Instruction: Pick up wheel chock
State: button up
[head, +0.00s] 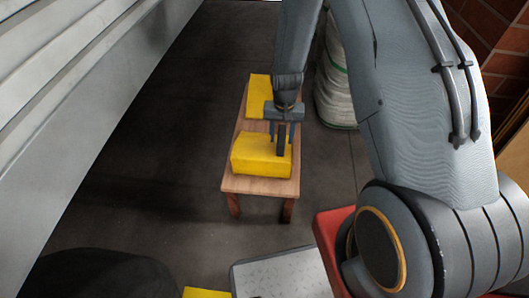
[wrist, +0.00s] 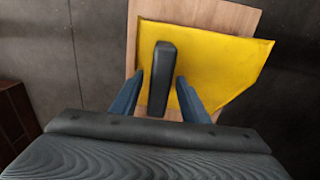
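A yellow block (head: 258,160), which looks like the wheel chock, lies on a small wooden bench (head: 262,187). It fills most of the wrist view (wrist: 205,58) under my gripper. A black upright bar (wrist: 160,75) stands over the yellow block; I cannot tell whether it is fixed to it. My gripper (head: 283,133) points down over the block. Its two blue fingers (wrist: 160,80) are open, one on each side of the black bar, with narrow gaps showing. The lower ends of the fingers are close to the yellow surface; contact is unclear.
Another yellow piece (head: 259,97) lies at the far end of the bench. A white-green sack (head: 333,85) stands right of the bench. A grey metal plate (head: 285,275) and a further yellow piece (head: 206,293) are in front. Dark floor to the left is clear.

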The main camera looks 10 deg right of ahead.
grip_shut()
jog(key=shift+w+r, duration=0.1)
